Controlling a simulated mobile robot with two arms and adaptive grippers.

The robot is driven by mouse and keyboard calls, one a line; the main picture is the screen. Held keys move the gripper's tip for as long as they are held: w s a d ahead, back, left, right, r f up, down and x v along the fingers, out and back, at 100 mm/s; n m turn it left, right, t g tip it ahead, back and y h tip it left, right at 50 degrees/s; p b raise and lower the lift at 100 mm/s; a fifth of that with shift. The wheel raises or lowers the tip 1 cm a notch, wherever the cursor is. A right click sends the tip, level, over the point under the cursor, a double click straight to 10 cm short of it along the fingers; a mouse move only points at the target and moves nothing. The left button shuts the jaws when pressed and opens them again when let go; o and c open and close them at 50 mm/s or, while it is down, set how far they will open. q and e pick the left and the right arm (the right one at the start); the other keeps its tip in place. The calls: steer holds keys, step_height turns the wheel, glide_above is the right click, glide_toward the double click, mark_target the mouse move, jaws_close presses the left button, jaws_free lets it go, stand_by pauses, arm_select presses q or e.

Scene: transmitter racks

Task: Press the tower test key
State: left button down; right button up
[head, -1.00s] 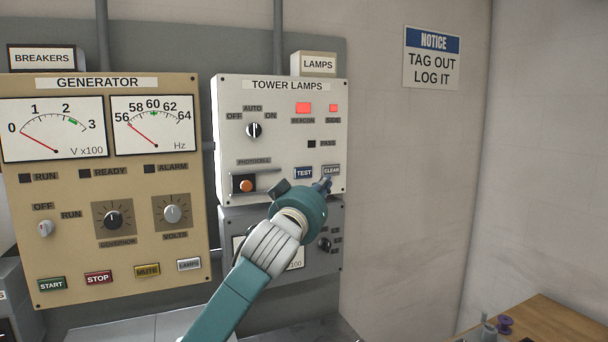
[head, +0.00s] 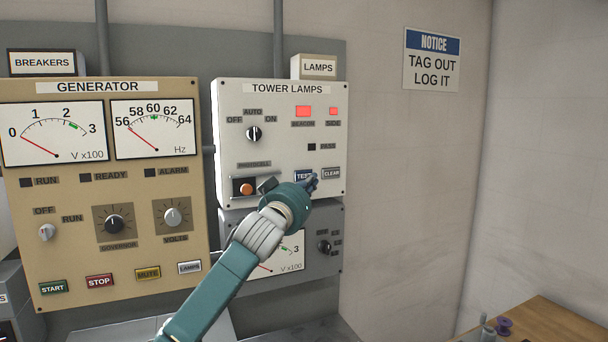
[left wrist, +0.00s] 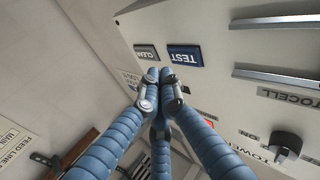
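The blue TEST key (head: 304,176) is on the white TOWER LAMPS panel (head: 228,130), left of the grey CLEAR key (head: 331,173). My left gripper (head: 312,183) is in front of the panel's lower part and partly covers the TEST key in the head view. In the left wrist view the TEST key (left wrist: 185,56) is just beyond the fingertips of the left gripper (left wrist: 160,78), beside the CLEAR key (left wrist: 147,53). The fingertips are together with nothing visible between them. I cannot tell whether they touch the key. My right gripper is not in view.
The tan GENERATOR panel (head: 130,270) stands to the left. A grey meter panel (head: 322,265) is below the TOWER LAMPS panel. The photocell rails (head: 256,171) stick out left of the TEST key. Red BEACON (head: 303,111) and SIDE (head: 333,111) lamps are lit.

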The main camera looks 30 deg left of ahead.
arm_select(q)
steer(key=shift+w+a, duration=0.45)
steer(key=shift+a, duration=0.1)
steer(key=shift+r, duration=0.1)
stand_by(1.0)
steer(key=shift+w+a+p, duration=0.25)
steer(key=shift+a+p, duration=0.05)
steer(key=shift+p, duration=0.2)
steer(key=shift+w+a, duration=0.2)
steer(key=shift+a, duration=0.05)
stand_by(0.5)
stand_by(0.4)
steer(key=shift+s+d, duration=0.45)
steer(key=shift+d, duration=0.1)
steer(key=shift+d, duration=0.1)
